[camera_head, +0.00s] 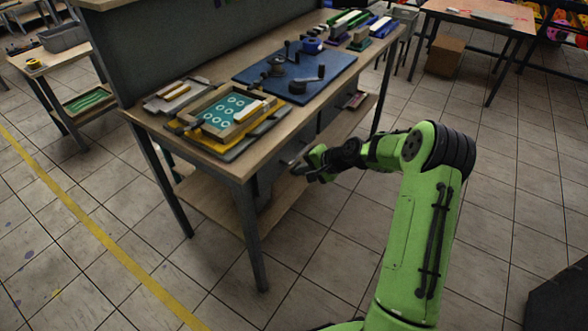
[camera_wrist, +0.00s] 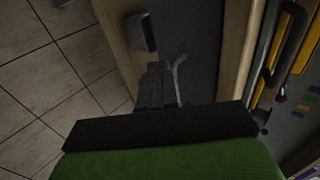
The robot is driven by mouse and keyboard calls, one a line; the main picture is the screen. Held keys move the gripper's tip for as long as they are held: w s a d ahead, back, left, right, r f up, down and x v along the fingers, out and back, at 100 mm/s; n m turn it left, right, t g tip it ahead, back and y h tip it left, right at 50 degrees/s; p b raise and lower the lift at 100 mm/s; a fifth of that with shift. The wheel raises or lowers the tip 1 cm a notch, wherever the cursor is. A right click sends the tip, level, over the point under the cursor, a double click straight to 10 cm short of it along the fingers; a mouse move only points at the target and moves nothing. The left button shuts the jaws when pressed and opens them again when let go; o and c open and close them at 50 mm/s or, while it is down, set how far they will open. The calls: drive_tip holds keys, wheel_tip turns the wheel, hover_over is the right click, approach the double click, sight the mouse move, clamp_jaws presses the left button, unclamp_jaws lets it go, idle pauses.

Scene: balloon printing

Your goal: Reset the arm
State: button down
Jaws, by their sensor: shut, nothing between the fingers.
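My green arm rises from the bottom of the head view and bends over toward the workbench. My gripper (camera_head: 300,170) is at the bench's front side, below the level of the tabletop, and holds nothing. In the wrist view my gripper (camera_wrist: 162,88) is dark and its fingers are together, close to the grey drawer front under the bench. I cannot tell whether it touches the bench.
The workbench (camera_head: 190,150) carries a framed teal printing screen (camera_head: 226,113), a blue mat (camera_head: 335,73) with dark tools, and ink pads at the far end. A lower shelf (camera_head: 213,204) juts out beneath. Open tiled floor (camera_head: 500,150) lies right of the arm. A cardboard box (camera_head: 444,56) stands farther back.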

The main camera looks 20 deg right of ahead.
drive_tip(key=s+a+r+n+g+h+p, duration=0.1)
drive_tip(key=s+a+r+n+h+p, duration=0.2)
drive_tip(key=s+r, duration=0.7)
drive_tip(key=s+a+r+n+g+h+p, duration=0.1)
drive_tip(key=s+a+r+n+g+p, duration=0.2)
drive_tip(key=s+r, duration=0.65)
drive_tip(key=s+r+n+t+h+p, duration=0.1)
drive_tip(key=s+r+n, duration=0.1)
drive_tip(key=s+r, duration=0.3)
drive_tip(key=s+a+r+n+t+p, duration=0.1)
drive_tip(key=s+r, duration=0.3)
drive_tip(key=s, duration=0.8)
drive_tip(key=shift+a+r+n+h+p, duration=0.25)
drive_tip(key=shift+r+n+h+p, duration=0.2)
drive_tip(key=shift+n, duration=0.25)
